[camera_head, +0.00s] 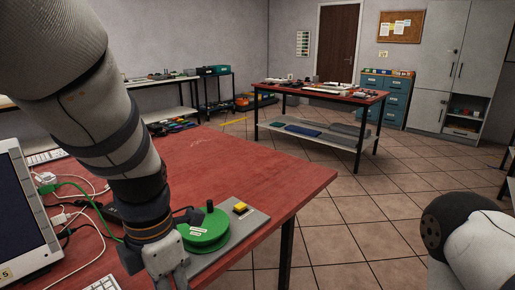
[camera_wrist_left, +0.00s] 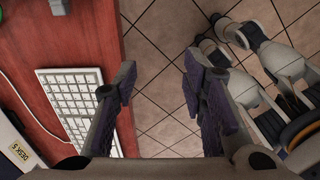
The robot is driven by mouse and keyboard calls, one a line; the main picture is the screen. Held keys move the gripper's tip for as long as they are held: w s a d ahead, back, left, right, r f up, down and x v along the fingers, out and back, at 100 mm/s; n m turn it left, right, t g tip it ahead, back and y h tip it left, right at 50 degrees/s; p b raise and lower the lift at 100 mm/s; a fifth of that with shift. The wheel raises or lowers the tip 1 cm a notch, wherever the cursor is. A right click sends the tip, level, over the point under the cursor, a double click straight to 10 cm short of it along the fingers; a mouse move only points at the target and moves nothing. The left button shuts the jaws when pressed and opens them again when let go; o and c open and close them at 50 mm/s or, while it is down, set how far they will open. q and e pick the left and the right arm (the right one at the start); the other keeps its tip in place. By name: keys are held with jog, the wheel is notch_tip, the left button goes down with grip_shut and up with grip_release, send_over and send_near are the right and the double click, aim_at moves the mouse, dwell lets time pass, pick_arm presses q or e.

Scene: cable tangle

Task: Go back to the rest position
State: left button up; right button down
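My left arm reaches down over the red table in the head view. My left gripper (camera_head: 168,268) is at the bottom, beside the green cable reel (camera_head: 204,232) and partly cut off by the frame's lower edge. In the left wrist view my left gripper (camera_wrist_left: 155,95) has its two fingers wide apart, with only floor tiles seen between them. Part of my right arm shows at the lower right of the head view; I see no right gripper there.
The red table (camera_head: 250,172) holds a monitor (camera_head: 22,220), cables (camera_head: 85,205), and a grey board (camera_head: 252,221) under the reel. A white keyboard (camera_wrist_left: 72,95) lies beside the left finger. Another red-topped table (camera_head: 318,92) stands farther back. Tiled floor (camera_head: 345,225) is open between.

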pick_arm(q)
jog(key=s+a+f+m+g+y, duration=0.1)
jog(key=s+a+f+m, duration=0.2)
jog(key=s+f+m, duration=0.5)
jog(key=s+a+f+m, duration=0.3)
jog(key=a+f+m, duration=0.15)
jog(key=f, duration=0.55)
jog(key=s+f+m, duration=0.3)
jog(key=s+m, duration=0.4)
jog(key=s, duration=0.1)
jog(key=s+f+m+h, duration=0.1)
jog(key=s+f+m, duration=0.2)
jog(key=s+m, duration=0.4)
jog(key=shift+s+d+m+g, duration=0.25)
jog(key=shift+s+m+g, duration=0.1)
jog(key=shift+s, duration=0.4)
